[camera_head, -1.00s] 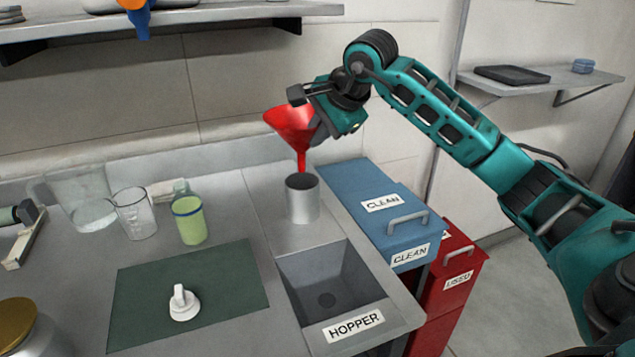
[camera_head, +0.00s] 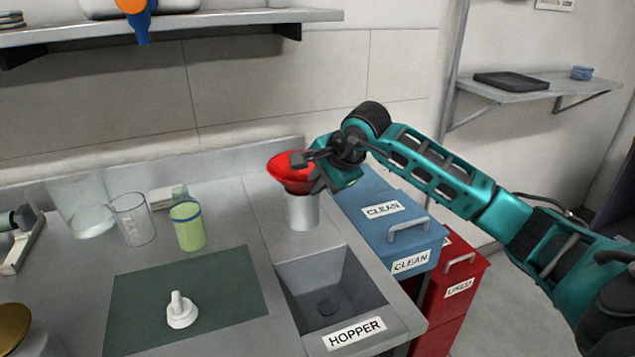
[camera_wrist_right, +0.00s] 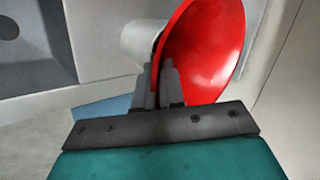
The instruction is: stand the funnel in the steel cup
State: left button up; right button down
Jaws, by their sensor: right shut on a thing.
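The red funnel (camera_head: 290,174) sits with its cone at the mouth of the steel cup (camera_head: 302,212), its spout hidden, apparently inside the cup. The cup stands upright on the counter behind the hopper. My right gripper (camera_head: 308,166) is shut on the funnel's rim, from the right side. In the right wrist view the two fingers (camera_wrist_right: 160,85) pinch the wall of the red funnel (camera_wrist_right: 205,50), and the pale steel cup (camera_wrist_right: 143,42) shows behind it. Whether the cone touches the cup's rim is hard to tell. My left gripper is not in view.
The hopper basin (camera_head: 330,285) lies in front of the cup. A blue CLEAN bin (camera_head: 390,235) and red USED bin (camera_head: 455,300) stand at right. A green mat (camera_head: 225,285) with a white part (camera_head: 181,312), a green beaker (camera_head: 188,230) and clear beakers stand left.

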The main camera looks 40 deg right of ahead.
jog(key=shift+f, duration=0.35)
jog(key=shift+s+f+b, duration=0.1)
jog(key=shift+f+b, duration=0.15)
jog(key=shift+b, duration=0.2)
jog(key=c, duration=1.2)
grip_release()
jog(key=shift+a+f, duration=0.1)
jog(key=shift+f, duration=0.15)
jog(key=shift+c, duration=0.2)
jog(key=shift+r, duration=0.1)
jog(key=shift+r+p, duration=0.3)
jog(key=shift+p, duration=0.15)
jog(key=shift+r+p, duration=0.45)
jog(key=v, duration=1.2)
